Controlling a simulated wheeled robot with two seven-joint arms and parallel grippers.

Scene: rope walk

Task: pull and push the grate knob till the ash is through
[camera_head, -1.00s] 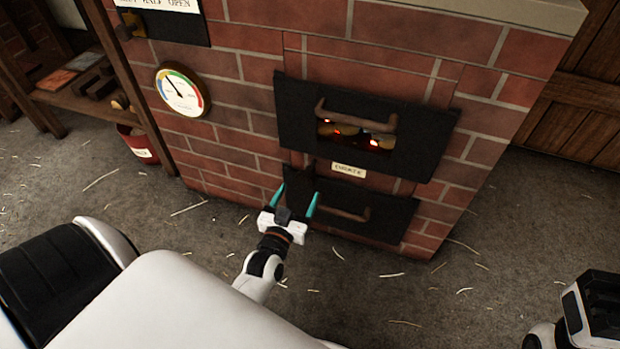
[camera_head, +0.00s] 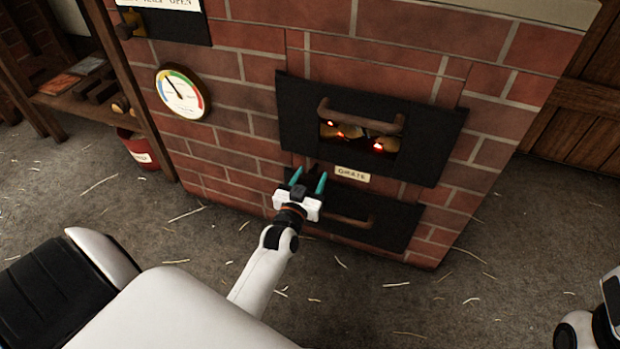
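My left gripper (camera_head: 309,173) is in front of the brick boiler, at the left end of the lower black door (camera_head: 395,221). Its two teal fingers stand apart and point at the boiler front. The small label GRATE (camera_head: 352,173) is just right of the fingertips. The grate knob cannot be made out clearly; something dark shows between and behind the fingers, and I cannot tell whether they touch it. Embers (camera_head: 378,146) glow in the opening of the upper black door (camera_head: 430,150). No ash can be seen. My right arm shows only in part at the lower right edge, its fingers out of view.
The upper door handle (camera_head: 360,116) and lower door handle (camera_head: 350,219) stick out from the front. A round gauge (camera_head: 182,93) is on the bricks. A red bucket (camera_head: 137,150) and wooden shelf (camera_head: 75,95) are at left. The straw-strewn floor (camera_head: 420,310) is open.

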